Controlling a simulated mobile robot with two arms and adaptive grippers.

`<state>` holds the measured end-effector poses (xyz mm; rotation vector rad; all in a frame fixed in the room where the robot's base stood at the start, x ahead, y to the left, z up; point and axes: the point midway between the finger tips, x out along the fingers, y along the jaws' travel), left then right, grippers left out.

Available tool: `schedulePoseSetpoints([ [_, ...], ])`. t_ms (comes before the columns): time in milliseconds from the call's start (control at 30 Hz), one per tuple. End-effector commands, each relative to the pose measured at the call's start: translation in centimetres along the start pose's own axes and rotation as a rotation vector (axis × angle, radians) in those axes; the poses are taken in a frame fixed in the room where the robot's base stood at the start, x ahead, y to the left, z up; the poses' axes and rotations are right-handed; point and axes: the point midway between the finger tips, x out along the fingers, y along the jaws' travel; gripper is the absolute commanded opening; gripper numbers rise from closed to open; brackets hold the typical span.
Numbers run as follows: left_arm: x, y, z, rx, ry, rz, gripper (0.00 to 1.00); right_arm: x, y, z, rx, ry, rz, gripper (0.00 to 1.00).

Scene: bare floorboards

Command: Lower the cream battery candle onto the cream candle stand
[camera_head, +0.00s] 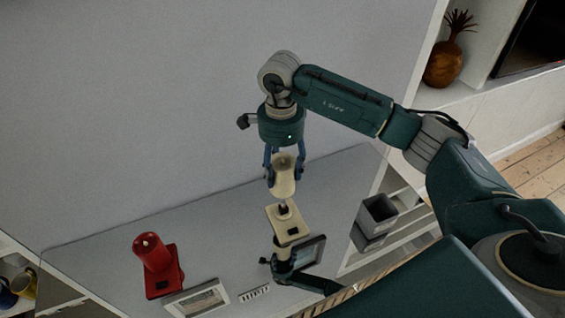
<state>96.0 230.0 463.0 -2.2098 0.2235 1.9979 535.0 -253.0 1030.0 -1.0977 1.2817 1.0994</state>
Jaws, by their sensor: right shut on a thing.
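My right gripper (284,177) points down and is shut on the cream battery candle (284,184), with a finger on either side. The candle is upright. The cream candle stand (294,228) is a flat block on the grey tabletop, with a small dark fitting (283,209) on it. The candle appears just above this fitting, roughly in line with it. I cannot tell whether they touch.
A red candle (154,252) on a red stand (169,278) is at the left. A picture frame (198,299) lies in front. A grey open box (377,212) is at the right.

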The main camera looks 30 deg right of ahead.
Motion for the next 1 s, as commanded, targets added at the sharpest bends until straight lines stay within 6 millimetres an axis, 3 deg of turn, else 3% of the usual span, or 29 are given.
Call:
schedulePoseSetpoints([
  [200, -0.3, 0.0, 0.1, 0.000, -0.001, 0.000, 0.29, 0.5, -0.6, -0.6, 0.114, -0.002, -0.001, 0.18],
  [667, 0.3, -0.3, 0.8, 0.001, -0.010, -0.003, 0.29, 0.6, -0.7, -0.6, 0.119, -0.002, -0.003, 0.17],
  [1000, 2.8, -0.3, 1.1, 0.001, -0.011, -0.003, 0.29, 3.5, -0.6, -0.6, 0.119, -0.003, -0.002, 0.17],
])
